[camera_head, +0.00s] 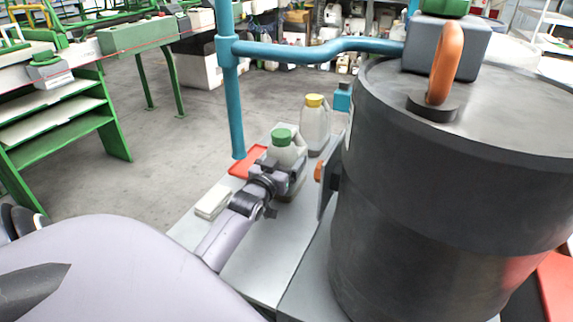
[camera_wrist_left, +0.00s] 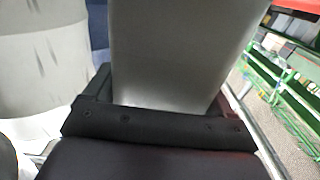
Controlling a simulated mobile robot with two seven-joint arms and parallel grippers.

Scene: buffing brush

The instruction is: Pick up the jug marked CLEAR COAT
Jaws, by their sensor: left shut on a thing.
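A pale jug with a green cap (camera_head: 283,142) is near the middle of the head view, above a grey bench top (camera_head: 262,262). My left gripper (camera_head: 282,172) is shut on this jug. In the left wrist view the jug's pale wall (camera_wrist_left: 180,55) stands between the fingers of the gripper (camera_wrist_left: 160,100). No CLEAR COAT marking is readable on it. I cannot tell whether its base touches the bench. A second pale jug with a yellow cap (camera_head: 315,125) stands just behind it to the right. My right gripper is not in view.
A large dark drum (camera_head: 430,210) stands close on the right. A teal pipe (camera_head: 235,100) comes down just left of the jugs. A red tray (camera_head: 246,163) and a pale block (camera_head: 212,203) lie on the bench's left side. Open floor (camera_head: 180,140) lies left.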

